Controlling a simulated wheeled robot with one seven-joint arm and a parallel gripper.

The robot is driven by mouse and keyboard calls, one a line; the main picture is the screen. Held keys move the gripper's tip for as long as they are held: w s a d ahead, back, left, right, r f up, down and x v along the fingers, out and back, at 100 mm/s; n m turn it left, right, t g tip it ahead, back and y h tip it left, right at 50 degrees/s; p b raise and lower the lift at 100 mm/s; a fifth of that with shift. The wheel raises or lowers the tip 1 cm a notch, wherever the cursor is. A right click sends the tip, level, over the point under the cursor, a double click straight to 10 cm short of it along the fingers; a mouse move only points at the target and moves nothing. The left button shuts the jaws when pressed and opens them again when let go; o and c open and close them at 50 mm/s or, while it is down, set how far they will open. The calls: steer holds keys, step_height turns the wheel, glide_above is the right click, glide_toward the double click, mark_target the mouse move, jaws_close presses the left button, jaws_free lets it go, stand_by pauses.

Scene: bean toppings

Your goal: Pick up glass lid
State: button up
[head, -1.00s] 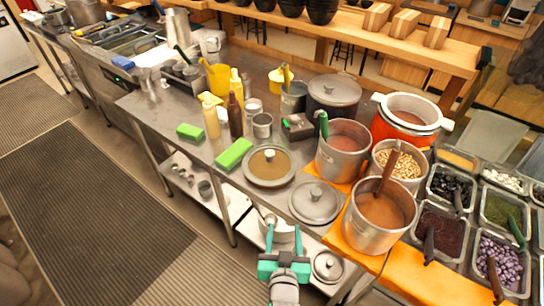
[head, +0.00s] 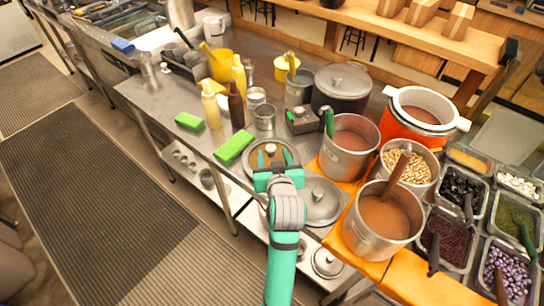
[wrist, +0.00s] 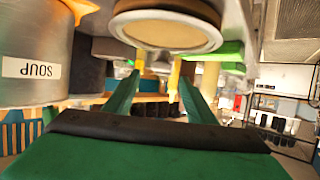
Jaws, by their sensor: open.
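The glass lid (head: 283,152), round with a metal rim, a pale knob and a brownish pane, lies on the steel counter beside a green block. In the wrist view it shows at the top centre (wrist: 168,31). My gripper (head: 275,164) is open and empty over the near part of the lid and hides some of it. Its two green fingers point forward in the wrist view (wrist: 157,82), with no lid between them. I cannot tell whether the fingers touch the lid. A plain metal lid (head: 326,203) lies just to the right, partly behind my arm.
A steel pot (head: 345,165) and a soup pot (head: 376,238) stand to the right. The green block (head: 234,148) lies left of the lid; bottles (head: 236,107) stand behind it. A lower shelf (head: 255,222) is under the counter.

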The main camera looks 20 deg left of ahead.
mark_target(271, 149)
steer(key=shift+x, duration=1.1)
steer(key=x, duration=0.3)
steer(key=shift+w+a+f, duration=0.15)
steer(key=shift+a+f, duration=0.1)
steer(key=shift+f, duration=0.15)
steer(key=shift+w+f, duration=0.15)
steer(key=shift+w, duration=0.15)
steer(key=shift+a, duration=0.1)
steer(key=c, duration=1)
jaws_close()
